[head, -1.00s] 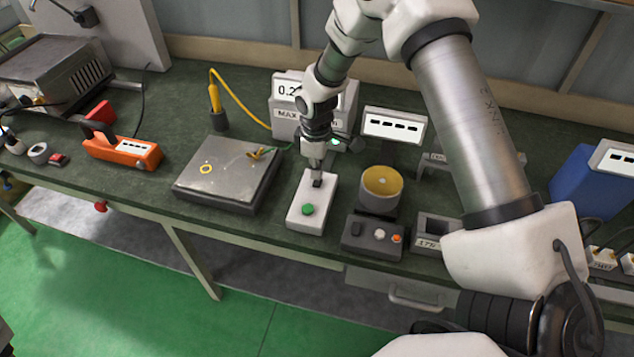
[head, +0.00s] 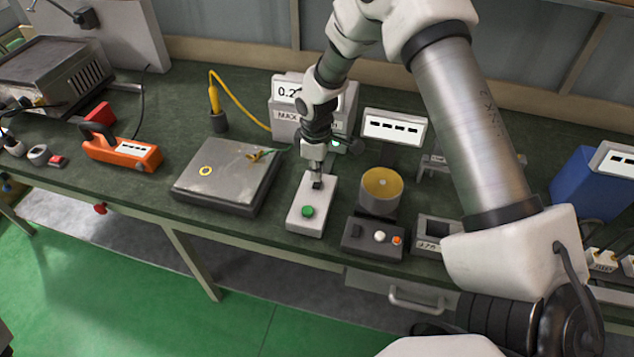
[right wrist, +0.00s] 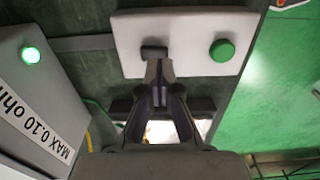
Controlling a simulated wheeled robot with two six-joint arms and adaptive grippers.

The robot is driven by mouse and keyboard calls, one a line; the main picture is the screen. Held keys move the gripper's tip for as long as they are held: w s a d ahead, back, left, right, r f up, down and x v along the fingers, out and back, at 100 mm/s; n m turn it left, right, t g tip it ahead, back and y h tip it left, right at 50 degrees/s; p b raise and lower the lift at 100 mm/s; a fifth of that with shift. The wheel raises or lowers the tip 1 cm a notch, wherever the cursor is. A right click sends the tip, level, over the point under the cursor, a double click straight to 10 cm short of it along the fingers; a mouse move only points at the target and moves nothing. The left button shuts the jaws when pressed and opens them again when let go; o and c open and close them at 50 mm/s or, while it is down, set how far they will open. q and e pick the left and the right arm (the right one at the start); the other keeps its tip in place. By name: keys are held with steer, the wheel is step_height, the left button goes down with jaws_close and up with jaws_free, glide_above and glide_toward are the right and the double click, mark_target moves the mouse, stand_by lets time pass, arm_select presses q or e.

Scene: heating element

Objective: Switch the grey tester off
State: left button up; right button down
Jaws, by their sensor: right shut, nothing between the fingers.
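The grey tester (head: 284,128) stands at the back of the bench with a number display, partly hidden by my right arm. Its "MAX 0.10 ohm" label and a lit green lamp (right wrist: 31,55) show in the right wrist view. A white control box (head: 307,217) lies in front of it, with a black switch (right wrist: 153,52) and a green button (right wrist: 222,50). My right gripper (right wrist: 160,70) is shut and empty, pointing down with its tips at the black switch; I cannot tell if they touch. My left gripper is not in view.
A flat grey plate (head: 215,190) lies left of the white box. A dark box with knobs (head: 373,238), a round yellow-topped part (head: 382,186) and a small display (head: 394,127) stand to the right. An orange tool (head: 125,152) lies further left.

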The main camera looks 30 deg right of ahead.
mark_target(316, 185)
steer(key=shift+f+b, duration=0.75)
steer(key=shift+f, duration=0.7)
stand_by(0.6)
steer(key=shift+r, duration=0.1)
step_height(316, 185, up, 2)
steer(key=shift+w+r+p, duration=0.1)
steer(key=shift+p, duration=1.05)
step_height(316, 185, up, 5)
steer(key=p, duration=0.4)
steer(key=shift+f, duration=0.2)
